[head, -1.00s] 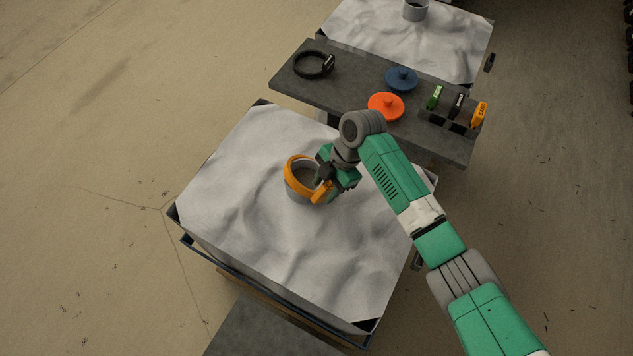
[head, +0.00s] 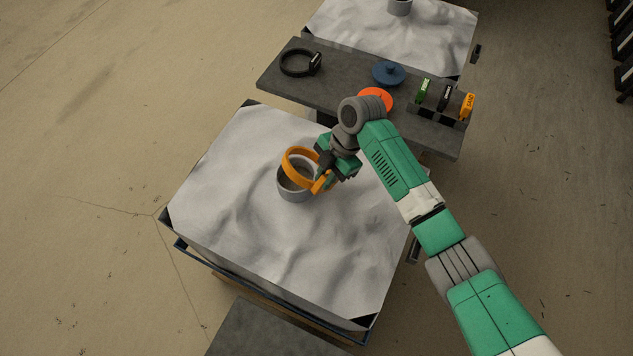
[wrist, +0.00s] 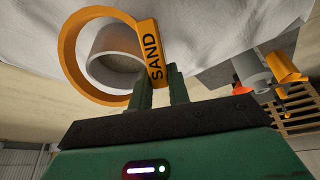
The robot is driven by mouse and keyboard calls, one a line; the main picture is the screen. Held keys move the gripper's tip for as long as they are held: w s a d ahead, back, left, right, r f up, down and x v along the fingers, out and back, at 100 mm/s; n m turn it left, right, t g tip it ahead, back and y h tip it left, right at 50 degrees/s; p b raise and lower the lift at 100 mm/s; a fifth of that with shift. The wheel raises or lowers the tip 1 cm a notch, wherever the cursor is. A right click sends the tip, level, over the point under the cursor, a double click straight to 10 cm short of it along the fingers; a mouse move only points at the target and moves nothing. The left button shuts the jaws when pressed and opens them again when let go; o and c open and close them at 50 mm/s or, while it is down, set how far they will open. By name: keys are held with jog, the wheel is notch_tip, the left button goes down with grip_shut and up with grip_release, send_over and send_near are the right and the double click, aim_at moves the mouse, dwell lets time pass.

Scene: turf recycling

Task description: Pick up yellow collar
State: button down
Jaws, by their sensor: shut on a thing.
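The yellow collar (head: 300,153) is an orange-yellow ring with a tab, held above the grey cylinder (head: 295,196) that stands on the white sheet. My gripper (head: 327,178) is shut on the collar's tab at the ring's right side. In the wrist view the ring (wrist: 68,52) shows tilted, its tab marked SAND between my fingertips (wrist: 160,78). The grey cylinder (wrist: 108,40) shows through the ring, apart from it in the head view. Part of the tab is hidden by my fingers.
A dark grey shelf (head: 340,92) behind holds a black collar (head: 281,62), a blue lid (head: 388,72), an orange-red lid (head: 372,97) and a rack of labelled tags (head: 444,97). The white sheet (head: 230,190) around the cylinder is clear. A second white-covered surface (head: 350,25) lies farther back.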

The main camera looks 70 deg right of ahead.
jog(key=s+d+r+b, duration=0.1)
jog(key=s+d+r, duration=0.5)
jog(key=d, duration=0.3)
jog(key=shift+s+b, duration=0.3)
jog(key=shift+s, duration=0.4)
jog(key=c, duration=2)
grip_release()
grip_shut()
jog(key=w+a+m+g+h+p, duration=0.45)
jog(key=w+a+p, duration=0.65)
jog(key=w+a, duration=0.35)
jog(key=shift+y, duration=0.25)
jog(key=shift+s+a+f+b, duration=0.1)
jog(key=shift+a+f+b, duration=0.1)
jog(key=shift+f+b, duration=0.75)
jog(key=shift+s+a+f+b, duration=0.15)
jog(key=shift+f+b, duration=0.2)
jog(key=shift+f, duration=1.05)
